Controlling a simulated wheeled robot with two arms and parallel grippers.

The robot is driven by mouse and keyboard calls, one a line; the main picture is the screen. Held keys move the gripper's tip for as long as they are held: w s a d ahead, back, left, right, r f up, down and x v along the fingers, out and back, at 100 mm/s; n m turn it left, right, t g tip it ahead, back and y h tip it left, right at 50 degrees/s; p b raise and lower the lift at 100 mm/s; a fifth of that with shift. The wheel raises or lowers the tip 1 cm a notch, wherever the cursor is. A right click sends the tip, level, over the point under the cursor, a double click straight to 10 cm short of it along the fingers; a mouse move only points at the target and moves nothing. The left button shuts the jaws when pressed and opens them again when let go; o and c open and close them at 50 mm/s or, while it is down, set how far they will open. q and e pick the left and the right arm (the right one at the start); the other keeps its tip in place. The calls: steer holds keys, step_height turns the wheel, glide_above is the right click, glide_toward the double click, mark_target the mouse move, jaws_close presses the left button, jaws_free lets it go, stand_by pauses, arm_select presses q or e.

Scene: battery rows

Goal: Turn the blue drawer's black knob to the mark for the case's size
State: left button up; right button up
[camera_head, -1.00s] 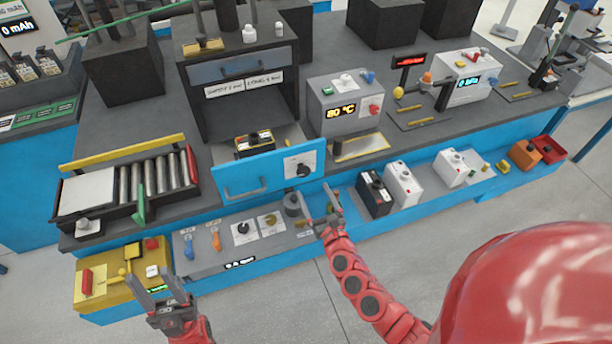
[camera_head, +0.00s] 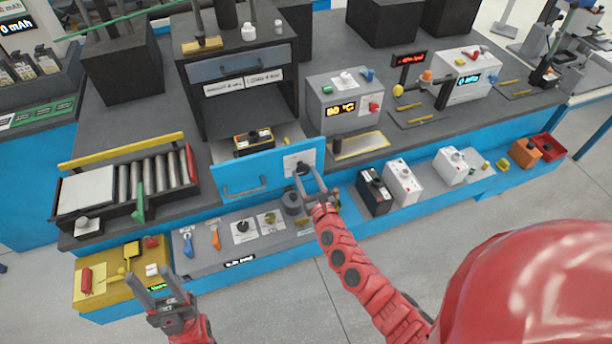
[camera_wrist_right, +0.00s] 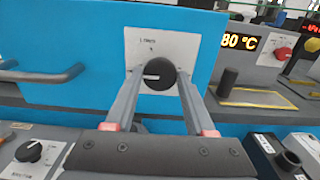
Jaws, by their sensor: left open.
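The blue drawer (camera_head: 262,172) stands pulled out with a battery case (camera_head: 252,142) lying in it behind the front. Its black knob (camera_wrist_right: 158,75) sits on a white plate (camera_wrist_right: 190,48) at the front's right side; its white pointer line points left. In the head view the right gripper (camera_head: 308,182) partly covers the knob. My left gripper (camera_head: 158,284) is open and empty above the floor, near the yellow box.
Below the drawer a grey panel (camera_head: 205,262) carries several knobs and switches. A yellow box (camera_head: 95,290) is at the left end. Black and white cases (camera_head: 374,195) stand on the blue shelf to the right. A grey box showing 80 °C (camera_head: 325,112) stands on the bench.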

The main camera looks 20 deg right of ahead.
jaws_close()
